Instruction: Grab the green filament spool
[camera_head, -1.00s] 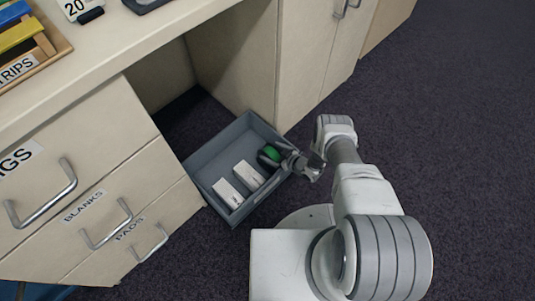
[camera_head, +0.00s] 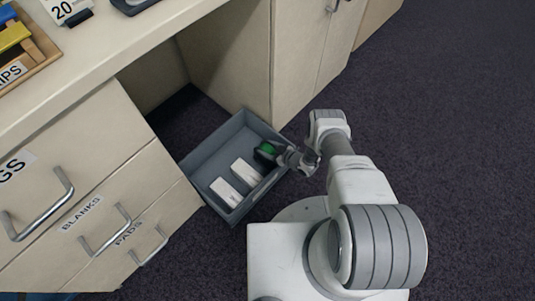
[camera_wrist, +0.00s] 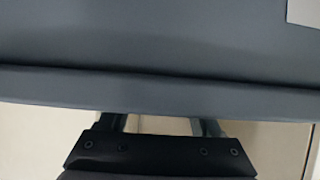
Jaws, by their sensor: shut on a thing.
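The green filament spool (camera_head: 267,148) is at the right end of a grey crate (camera_head: 214,146) on the floor, by its right wall. It is small and partly covered by my gripper (camera_head: 273,153), which reaches in over that wall from the right. My gripper is shut on the spool. In the wrist view, a broad grey surface fills the upper part and hides the ends of my gripper's fingers (camera_wrist: 160,122). The spool cannot be made out there.
Two white boxes, one nearer (camera_head: 226,192) and one farther (camera_head: 246,172), lie in the crate left of the spool. Drawers (camera_head: 95,190) with handles stand to the left, and a cabinet (camera_head: 300,60) stands behind. Open carpet (camera_head: 450,130) lies to the right.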

